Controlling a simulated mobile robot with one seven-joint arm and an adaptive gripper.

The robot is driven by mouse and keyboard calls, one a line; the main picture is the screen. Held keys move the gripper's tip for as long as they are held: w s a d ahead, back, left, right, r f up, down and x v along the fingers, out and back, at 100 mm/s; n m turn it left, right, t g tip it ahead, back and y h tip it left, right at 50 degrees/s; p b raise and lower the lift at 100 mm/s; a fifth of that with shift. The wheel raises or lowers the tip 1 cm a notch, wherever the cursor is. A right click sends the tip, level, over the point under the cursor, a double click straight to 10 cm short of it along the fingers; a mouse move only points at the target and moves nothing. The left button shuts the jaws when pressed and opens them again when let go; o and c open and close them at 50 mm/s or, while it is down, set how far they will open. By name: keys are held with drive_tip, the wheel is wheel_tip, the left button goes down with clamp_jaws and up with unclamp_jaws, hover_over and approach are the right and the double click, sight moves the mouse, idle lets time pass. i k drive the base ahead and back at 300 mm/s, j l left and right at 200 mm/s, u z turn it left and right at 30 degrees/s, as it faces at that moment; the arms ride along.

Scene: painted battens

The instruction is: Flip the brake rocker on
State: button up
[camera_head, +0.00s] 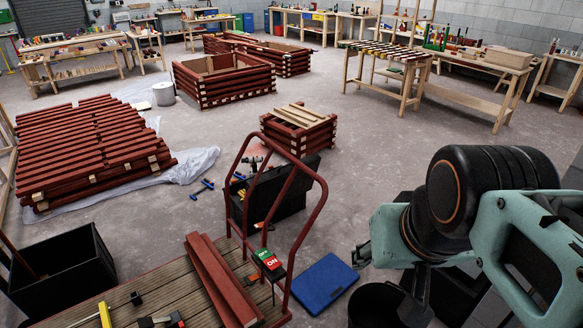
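The brake rocker (268,261) is a small switch at the red tube handle of the cart, low in the middle of the view. Its upper green half has a white label too small to read surely. Its lower red half reads ON. I cannot tell which half is pressed in. My gripper (364,255) is partly visible at the end of my teal and black arm on the right. It is to the right of the rocker and apart from it. My arm hides part of it, and its opening does not show clearly.
The wooden cart deck (120,300) holds red battens (222,282) and tools. Its tube handle (318,205) rises beside the rocker. A black toolbox (280,190), blue case (323,283) and black bucket (375,305) stand close by. Stacked red battens (90,150) lie farther left.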

sight(265, 256)
drive_tip(key=j+u, duration=0.25)
drive_tip(key=u, duration=0.2)
drive_tip(key=j+z, duration=0.1)
drive_tip(key=j, duration=0.15)
drive_tip(key=i+j+z, duration=0.1)
drive_tip(key=j, duration=0.2)
drive_tip(key=l+u, duration=0.5)
drive_tip(key=l, duration=0.6)
drive_tip(key=u, duration=1.8)
drive_tip(key=i+l+z, duration=0.1)
drive_tip(key=z, duration=0.3)
drive_tip(key=i+l+z, duration=0.1)
drive_tip(key=z, duration=0.35)
